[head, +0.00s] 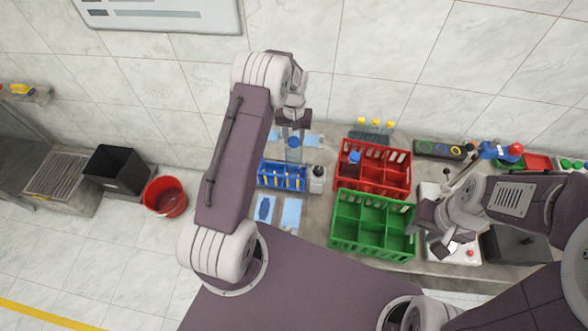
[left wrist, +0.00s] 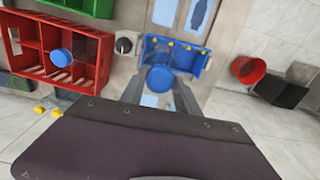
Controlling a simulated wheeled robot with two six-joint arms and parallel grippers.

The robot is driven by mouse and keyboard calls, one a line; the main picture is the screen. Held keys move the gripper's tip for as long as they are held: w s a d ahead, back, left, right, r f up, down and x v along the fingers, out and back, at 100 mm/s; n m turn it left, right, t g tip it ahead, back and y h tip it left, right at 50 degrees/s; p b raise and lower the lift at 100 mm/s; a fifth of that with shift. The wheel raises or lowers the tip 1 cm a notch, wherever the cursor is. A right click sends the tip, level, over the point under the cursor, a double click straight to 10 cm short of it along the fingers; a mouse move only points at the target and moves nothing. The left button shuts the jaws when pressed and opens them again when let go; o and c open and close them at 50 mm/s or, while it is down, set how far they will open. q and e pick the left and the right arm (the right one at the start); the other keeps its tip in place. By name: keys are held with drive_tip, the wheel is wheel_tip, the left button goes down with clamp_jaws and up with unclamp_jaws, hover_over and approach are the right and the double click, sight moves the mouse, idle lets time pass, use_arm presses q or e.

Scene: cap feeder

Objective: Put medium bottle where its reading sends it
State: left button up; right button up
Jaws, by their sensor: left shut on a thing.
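My left gripper (head: 293,126) is shut on a clear bottle with a blue cap (head: 293,150), upright just behind and above the blue rack (head: 283,182). In the left wrist view its blue cap (left wrist: 160,79) shows between the two fingers; the lower body is partly hidden. The red divided crate (head: 398,158) holds another blue-capped bottle (head: 354,160) in a left compartment. The green divided crate (head: 372,226) in front of it looks empty. My right gripper (head: 438,232) is at the right, over a white device; its jaw opening is unclear. No reading is legible.
Several yellow-capped tubes (head: 374,126) stand behind the red crate. A dark panel with coloured rings (head: 440,149) lies back right. A red bucket (head: 166,197) and black bin (head: 117,170) stand left.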

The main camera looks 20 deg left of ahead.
use_arm(q)
drive_tip(key=shift+r+p, duration=1.55)
drive_tip(key=shift+r, duration=0.95)
